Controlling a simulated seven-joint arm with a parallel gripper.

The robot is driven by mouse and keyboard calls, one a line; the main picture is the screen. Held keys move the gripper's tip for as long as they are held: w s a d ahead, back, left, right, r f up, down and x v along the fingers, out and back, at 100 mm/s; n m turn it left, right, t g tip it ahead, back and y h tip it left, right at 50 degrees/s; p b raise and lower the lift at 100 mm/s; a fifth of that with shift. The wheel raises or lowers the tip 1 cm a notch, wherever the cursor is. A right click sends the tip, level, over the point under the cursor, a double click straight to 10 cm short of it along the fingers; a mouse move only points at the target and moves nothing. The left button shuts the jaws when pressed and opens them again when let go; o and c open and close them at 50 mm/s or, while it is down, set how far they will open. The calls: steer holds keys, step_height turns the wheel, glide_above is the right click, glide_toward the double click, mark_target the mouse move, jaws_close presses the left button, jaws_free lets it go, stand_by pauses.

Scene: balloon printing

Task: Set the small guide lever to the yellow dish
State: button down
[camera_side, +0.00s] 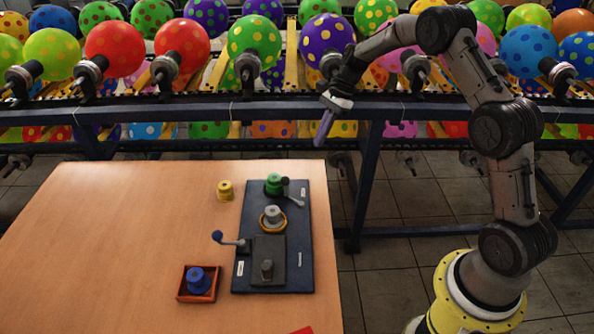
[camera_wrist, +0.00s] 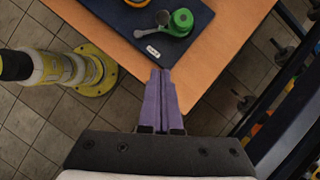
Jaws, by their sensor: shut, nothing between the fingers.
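My gripper (camera_side: 325,124) hangs in the air beyond the table's far right corner, its purple fingers shut and empty; the wrist view shows them pressed together (camera_wrist: 161,76). On the dark board (camera_side: 244,270) is a grey lever (camera_side: 295,200) beside a green knobbed piece (camera_side: 273,183). Both also show in the wrist view, the grey lever (camera_wrist: 149,35) next to the green piece (camera_wrist: 182,20). A second lever with a blue ball (camera_side: 217,236) sticks out left of the board. A yellow ring-like dish (camera_side: 263,224) surrounds a grey knob (camera_side: 273,213). I cannot tell which lever is the guide lever.
A yellow knobbed piece (camera_side: 225,190) stands on the wooden table (camera_side: 120,240) left of the board. A blue piece (camera_side: 196,278) sits in a red tray (camera_side: 182,295). A grey peg (camera_side: 267,268) stands on the board. Behind runs a rack with balloons and a dark rail (camera_side: 230,110).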

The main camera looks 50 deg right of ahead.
steer(key=shift+s+d+f, duration=0.1)
steer(key=shift+d+f, duration=0.05)
steer(key=shift+d, duration=0.1)
steer(key=x, duration=0.9)
steer(key=shift+a+f, duration=0.15)
steer(key=a, duration=0.3)
steer(key=shift+w, duration=0.3)
steer(key=shift+w+a, duration=0.1)
steer(key=shift+a, duration=0.45)
